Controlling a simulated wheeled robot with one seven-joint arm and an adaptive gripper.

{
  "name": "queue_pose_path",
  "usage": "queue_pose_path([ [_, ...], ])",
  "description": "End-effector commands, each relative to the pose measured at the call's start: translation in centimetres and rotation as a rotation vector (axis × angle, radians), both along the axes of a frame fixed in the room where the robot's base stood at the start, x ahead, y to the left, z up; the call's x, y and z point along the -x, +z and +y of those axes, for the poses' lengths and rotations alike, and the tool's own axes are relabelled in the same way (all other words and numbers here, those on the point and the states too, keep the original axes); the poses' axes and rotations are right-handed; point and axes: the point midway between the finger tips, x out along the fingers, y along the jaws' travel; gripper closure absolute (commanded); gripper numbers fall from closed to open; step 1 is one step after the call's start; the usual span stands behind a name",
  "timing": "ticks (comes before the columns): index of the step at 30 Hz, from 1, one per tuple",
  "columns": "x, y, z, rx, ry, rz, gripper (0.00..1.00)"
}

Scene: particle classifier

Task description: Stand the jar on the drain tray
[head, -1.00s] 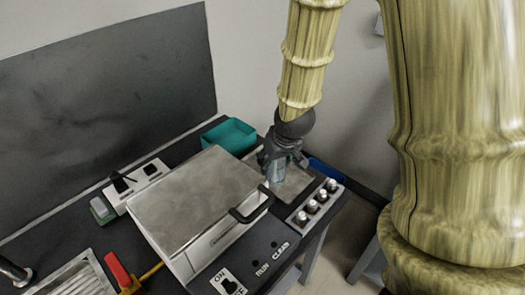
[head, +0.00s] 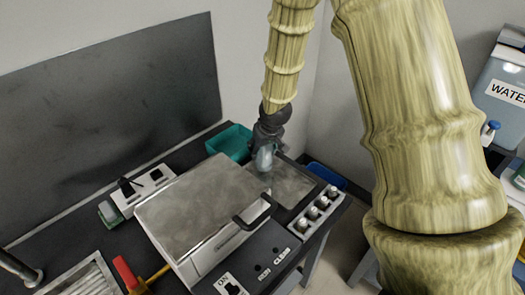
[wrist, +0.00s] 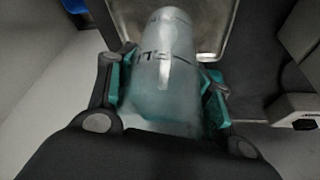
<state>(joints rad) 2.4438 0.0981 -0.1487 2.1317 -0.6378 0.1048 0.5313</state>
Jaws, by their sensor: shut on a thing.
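My gripper (head: 268,138) is shut on the jar (head: 265,158), a pale translucent vessel with dark lettering. In the wrist view the teal-padded fingers (wrist: 163,95) hold the jar (wrist: 165,60) on both sides. In the head view the jar appears at the back-left part of a flat metal tray (head: 288,188); its rim also shows in the wrist view (wrist: 212,45). I cannot tell whether the jar touches it. A ribbed metal tray (head: 82,280) lies at the lower left. No label shows which is the drain tray.
A large metal-lidded box with a black handle (head: 200,215) stands left of the flat tray. A teal bin (head: 230,141) is behind it. A row of knobs (head: 318,208) edges the tray's right side. A blue bin (head: 326,176) lies beyond. A water container (head: 503,85) is far right.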

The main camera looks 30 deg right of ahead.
Motion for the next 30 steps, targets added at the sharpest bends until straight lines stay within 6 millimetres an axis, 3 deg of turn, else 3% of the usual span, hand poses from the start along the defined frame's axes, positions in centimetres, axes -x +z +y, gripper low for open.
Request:
queue_pose_path([
  [6, 0.0, -1.6, 0.0, 0.0, 0.001, 0.0, 0.83],
  [20, 0.0, -2.1, 0.0, 0.0, 0.0, -0.001, 0.83],
  [21, 0.0, -2.0, 0.0, 0.0, 0.0, -0.001, 0.42],
  [24, 0.0, -2.0, 0.0, 0.0, 0.0, -0.001, 0.24],
  [30, 0.0, -2.0, 0.0, 0.0, 0.0, -0.001, 0.24],
])
